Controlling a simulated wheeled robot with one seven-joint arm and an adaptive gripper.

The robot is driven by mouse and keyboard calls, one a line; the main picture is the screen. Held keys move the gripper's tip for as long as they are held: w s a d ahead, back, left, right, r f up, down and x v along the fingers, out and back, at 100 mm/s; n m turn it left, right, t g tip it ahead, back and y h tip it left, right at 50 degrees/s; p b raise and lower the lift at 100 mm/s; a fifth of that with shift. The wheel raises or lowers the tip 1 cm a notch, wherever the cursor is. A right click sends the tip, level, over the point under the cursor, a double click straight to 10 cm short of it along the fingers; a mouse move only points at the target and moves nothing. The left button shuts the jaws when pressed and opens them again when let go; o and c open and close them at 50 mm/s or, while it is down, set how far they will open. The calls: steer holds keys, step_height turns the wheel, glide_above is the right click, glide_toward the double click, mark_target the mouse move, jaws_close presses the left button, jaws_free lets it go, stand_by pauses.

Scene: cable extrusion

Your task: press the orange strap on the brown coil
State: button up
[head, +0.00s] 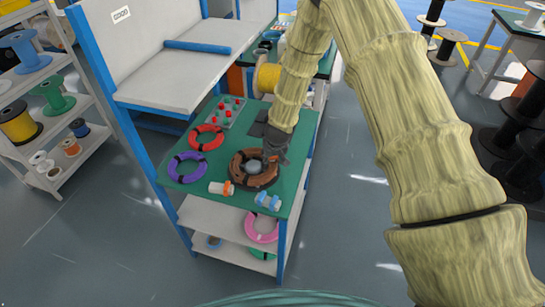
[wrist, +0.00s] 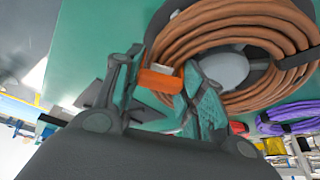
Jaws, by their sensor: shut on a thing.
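The brown coil (head: 241,178) lies flat on the green table top, with a grey round piece in its middle. It also fills the upper right of the wrist view (wrist: 222,28), with dark bands around it. My gripper (head: 272,157) is low over the coil's far right side in the head view. In the wrist view my gripper (wrist: 163,73) is shut on the orange strap (wrist: 160,81), which lies between the fingers against the edge of the coil. In the head view the held strap is too small and covered to make out.
A red coil (head: 206,131) and a purple coil (head: 180,168) lie left of the brown coil. An orange-and-white piece (head: 221,188) and a blue-and-white piece (head: 268,201) lie near the front edge. A tray of small red parts (head: 230,110) stands behind.

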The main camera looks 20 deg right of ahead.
steer(key=shift+s+f, duration=0.1)
steer(key=shift+f, duration=0.3)
stand_by(1.6)
steer(key=o, duration=0.9)
steer(key=shift+c, duration=0.2)
steer(key=shift+r, duration=0.15)
steer(key=shift+r+p, duration=2.4)
steer(key=shift+r, duration=1.5)
